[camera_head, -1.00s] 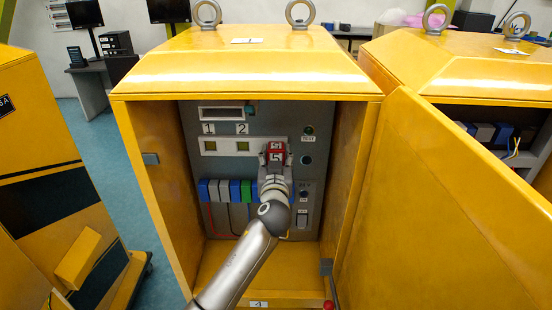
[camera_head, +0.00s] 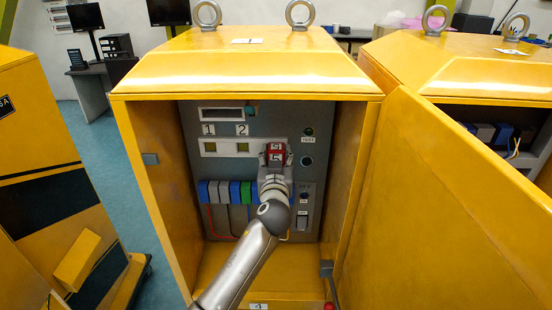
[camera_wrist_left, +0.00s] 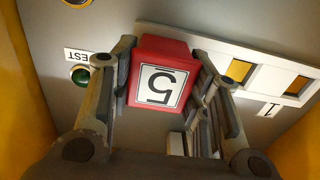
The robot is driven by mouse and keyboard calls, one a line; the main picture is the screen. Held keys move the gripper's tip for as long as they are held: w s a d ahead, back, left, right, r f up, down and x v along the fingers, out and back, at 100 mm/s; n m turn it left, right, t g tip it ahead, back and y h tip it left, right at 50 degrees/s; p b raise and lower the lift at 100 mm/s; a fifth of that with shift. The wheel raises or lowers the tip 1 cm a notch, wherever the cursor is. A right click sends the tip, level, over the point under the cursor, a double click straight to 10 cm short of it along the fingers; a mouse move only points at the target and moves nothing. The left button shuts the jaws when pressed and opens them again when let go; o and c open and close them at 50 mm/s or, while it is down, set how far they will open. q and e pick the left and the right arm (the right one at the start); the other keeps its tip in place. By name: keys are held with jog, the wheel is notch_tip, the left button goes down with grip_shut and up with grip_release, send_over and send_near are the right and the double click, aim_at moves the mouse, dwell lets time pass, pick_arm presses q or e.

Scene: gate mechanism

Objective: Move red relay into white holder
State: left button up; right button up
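The red relay (camera_head: 277,150), marked with a 5, is at the right end of the white holder (camera_head: 225,148) on the grey panel inside the yellow cabinet. In the left wrist view the red relay (camera_wrist_left: 160,60) sits between the two fingers of my left gripper (camera_wrist_left: 160,85), which is shut on it. The holder's strip (camera_wrist_left: 215,55) passes behind the relay there; I cannot tell whether the relay is seated in it. Two yellowish slots show on the holder, under labels 1 and 2. My left gripper (camera_head: 276,164) hides the panel below the relay. My right gripper is not in view.
A row of blue, grey and green relays (camera_head: 230,191) is below the holder. A green indicator (camera_head: 309,131) and a switch (camera_head: 302,220) are to the right. The cabinet's side walls bound the space, and the open yellow door (camera_head: 450,210) stands at the right.

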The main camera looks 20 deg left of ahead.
pick_arm(q)
jog(key=o, duration=0.6)
jog(key=shift+f, duration=0.1)
jog(key=v, duration=1.2)
notch_tip(320, 180, down, 21)
jog(key=d+m+g+h, duration=0.2)
jog(key=m+g+h, duration=0.1)
jog(key=m+g, duration=0.1)
jog(key=s+f+m+g+h+b, duration=0.15)
jog(key=s+f, duration=0.35)
jog(key=f, duration=0.6)
jog(key=s+f+g, duration=0.3)
jog(key=s+f, duration=0.3)
jog(key=f, duration=0.6)
jog(key=s+a+f+g+b, duration=0.1)
jog(key=s+a+f+g, duration=0.25)
jog(key=s+f, duration=1.4)
jog(key=s+a+f+g, duration=0.2)
jog(key=s+f, duration=0.1)
jog(key=s, duration=0.8)
jog(key=s+a+f+g, duration=0.2)
jog(key=s+f, duration=0.2)
jog(key=s, duration=0.8)
jog(key=shift+a+f+b, duration=0.25)
jog(key=shift+a+b, duration=0.15)
